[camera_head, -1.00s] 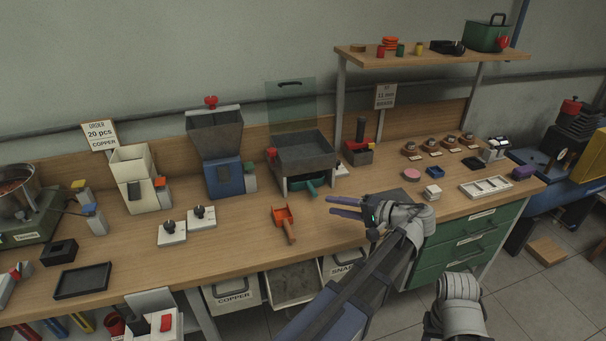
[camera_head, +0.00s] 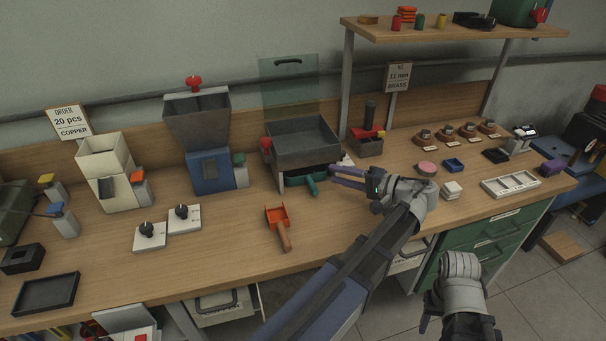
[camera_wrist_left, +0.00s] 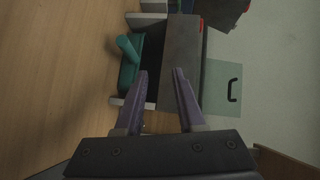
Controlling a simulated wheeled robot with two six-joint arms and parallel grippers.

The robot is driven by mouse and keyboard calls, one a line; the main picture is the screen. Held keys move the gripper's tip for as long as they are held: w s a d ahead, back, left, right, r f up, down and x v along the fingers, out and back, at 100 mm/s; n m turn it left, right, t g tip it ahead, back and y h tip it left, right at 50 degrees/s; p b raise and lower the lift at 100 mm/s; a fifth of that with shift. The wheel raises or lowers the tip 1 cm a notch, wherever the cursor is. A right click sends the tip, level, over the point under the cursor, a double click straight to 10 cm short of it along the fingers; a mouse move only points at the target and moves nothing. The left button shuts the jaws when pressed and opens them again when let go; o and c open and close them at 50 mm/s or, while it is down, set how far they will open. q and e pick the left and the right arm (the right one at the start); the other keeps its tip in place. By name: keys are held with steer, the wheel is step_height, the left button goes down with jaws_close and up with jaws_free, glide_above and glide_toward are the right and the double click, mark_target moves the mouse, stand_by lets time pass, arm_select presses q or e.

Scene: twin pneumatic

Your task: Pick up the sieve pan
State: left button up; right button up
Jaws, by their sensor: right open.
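The teal sieve pan (camera_head: 314,178) sits under the grey sieve box (camera_head: 302,145), with its handle sticking out at the front. In the left wrist view the pan (camera_wrist_left: 128,78) and its handle lie ahead and to the left of the fingers. My left gripper (camera_head: 332,174) is open, its purple fingers apart with nothing between them. It is just right of the pan in the head view; I cannot tell whether it touches the stand. My right gripper (camera_head: 455,318) hangs at the bottom of the head view, in front of the bench, its fingers hardly visible.
An orange scoop (camera_head: 277,222) lies on the bench in front of the sieve. A blue hopper (camera_head: 211,170) stands to the left, and a dark red-handled tool (camera_head: 368,142) to the right. The bench front between the dials (camera_head: 182,216) and the scoop is clear.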

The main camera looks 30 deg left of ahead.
mark_target(316, 183)
arm_select(q)
steer(key=f+b, duration=0.1)
steer(key=f, duration=0.2)
steer(key=shift+w+a+b, duration=0.1)
steer(key=shift+w+b, duration=0.1)
steer(key=shift+b, duration=0.15)
step_height(316, 183, down, 2)
steer(key=shift+b, duration=1.1)
steer(key=shift+a+f, duration=0.15)
steer(key=shift+a, duration=1.2)
steer(key=a, duration=0.2)
steer(key=a+f+b, duration=0.1)
steer(key=a, duration=0.1)
steer(key=shift+s+a, duration=0.1)
steer(key=shift+s, duration=0.1)
steer(key=shift+a+f, duration=0.1)
steer(key=shift+a, duration=0.3)
jaws_close()
arm_select(e)
step_height(316, 183, down, 6)
steer(key=shift+w+f, duration=0.15)
steer(key=shift+w, duration=0.05)
steer(key=shift+a, duration=0.1)
